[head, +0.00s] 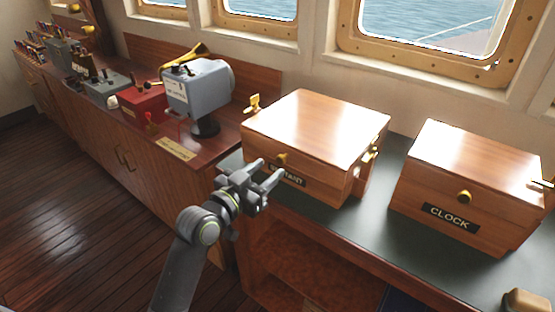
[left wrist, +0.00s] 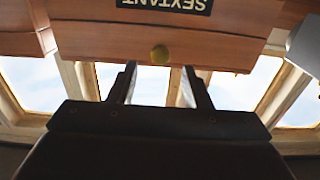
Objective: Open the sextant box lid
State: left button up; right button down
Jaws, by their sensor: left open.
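The sextant box (head: 315,140) is a wooden box with a shut lid, standing on the dark green counter. A brass knob (head: 282,158) sits on its front above a black label that my gripper partly hides. In the left wrist view the box front (left wrist: 90,30) appears upside down, with the SEXTANT label and the round knob (left wrist: 160,54). My left gripper (head: 272,172) is open and empty, just in front of the box's front face. In the left wrist view its two fingers (left wrist: 160,82) point toward the knob, which lines up between them. I cannot tell whether they touch the box.
A similar box labelled CLOCK (head: 470,185) stands to the right, with a gap of bare counter (head: 375,215) between. A grey device (head: 197,88) and a red box (head: 143,102) stand on the wooden console at left. Windows line the wall behind.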

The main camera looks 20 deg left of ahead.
aim_at(280, 160)
pick_arm(q)
jog(key=shift+x, duration=2.45)
grip_shut()
